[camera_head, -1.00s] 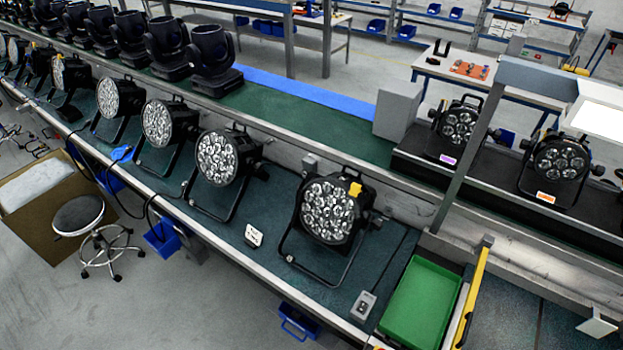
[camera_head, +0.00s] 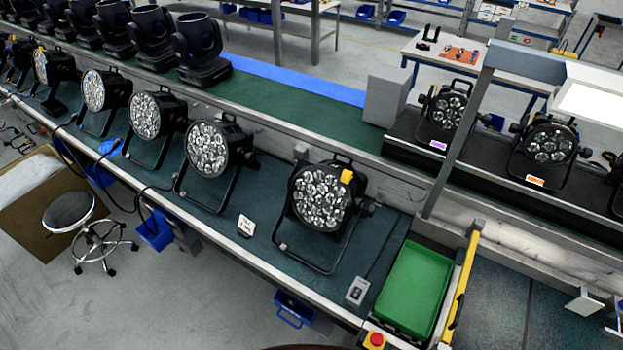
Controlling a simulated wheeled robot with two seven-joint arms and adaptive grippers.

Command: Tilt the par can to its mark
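Several black par cans with round multi-lens faces stand on U-shaped yokes along the green bench. The nearest par can (camera_head: 320,197) stands at the right end of the row, with a yellow tag (camera_head: 347,176) on its upper right rim. Its face points toward the front left and slightly up. A knob shows on its right side; no tilt mark is readable at this size. Another par can (camera_head: 206,150) stands to its left. Neither of my grippers is in view. A dark curved shape, too little shown to identify, touches the bottom edge.
A green tray (camera_head: 385,303) and a yellow bar (camera_head: 462,280) lie right of the nearest par can. A small grey switch box (camera_head: 357,291) and white card (camera_head: 245,226) lie on the bench. A red button (camera_head: 376,339) sits at the front edge. A stool (camera_head: 70,210) stands left.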

